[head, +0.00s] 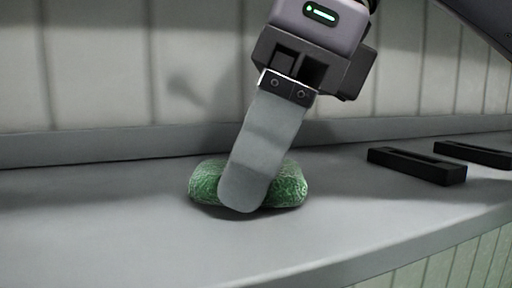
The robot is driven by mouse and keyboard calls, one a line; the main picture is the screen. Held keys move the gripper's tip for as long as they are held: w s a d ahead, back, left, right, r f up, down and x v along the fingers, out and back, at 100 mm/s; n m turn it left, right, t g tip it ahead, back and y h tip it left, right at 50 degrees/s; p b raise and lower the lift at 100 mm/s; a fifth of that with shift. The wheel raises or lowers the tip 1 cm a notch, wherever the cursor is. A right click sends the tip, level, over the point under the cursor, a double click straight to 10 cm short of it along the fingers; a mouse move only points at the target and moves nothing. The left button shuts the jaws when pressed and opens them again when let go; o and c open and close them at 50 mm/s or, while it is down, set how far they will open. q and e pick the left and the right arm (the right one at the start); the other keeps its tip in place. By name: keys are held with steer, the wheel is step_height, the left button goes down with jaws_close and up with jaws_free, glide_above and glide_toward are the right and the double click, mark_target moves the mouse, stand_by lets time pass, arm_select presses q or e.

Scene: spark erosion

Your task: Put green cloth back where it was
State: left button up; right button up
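The green cloth (291,186) is a rough, rolled or bunched bundle lying on the grey counter (120,225). My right gripper (245,195) comes down from above, tilted, with one broad grey finger in front of the middle of the cloth. The cloth shows on both sides of that finger. The other finger is hidden, so I cannot tell whether the gripper is closed on the cloth or only around it. The cloth appears to rest on the counter, with a shadow beneath it. My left gripper is not in view.
Two black slotted blocks (416,166) and (473,153) lie on the counter to the right. A pale panelled wall (100,70) with a low ledge runs along the back. The counter's curved front edge is at lower right. The counter left of the cloth is clear.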

steer(key=shift+o, duration=1.1)
steer(key=shift+r, duration=0.2)
steer(key=p+v, duration=0.1)
steer(key=v, duration=0.3)
steer(key=shift+r, duration=0.15)
steer(key=d, duration=0.3)
steer(key=d+b, duration=0.1)
steer(key=d, duration=0.3)
steer(key=s+d, duration=0.1)
steer(key=d, duration=0.3)
steer(key=shift+d+r+b, duration=0.25)
steer(key=shift+b, duration=0.05)
steer(key=shift+d, duration=0.4)
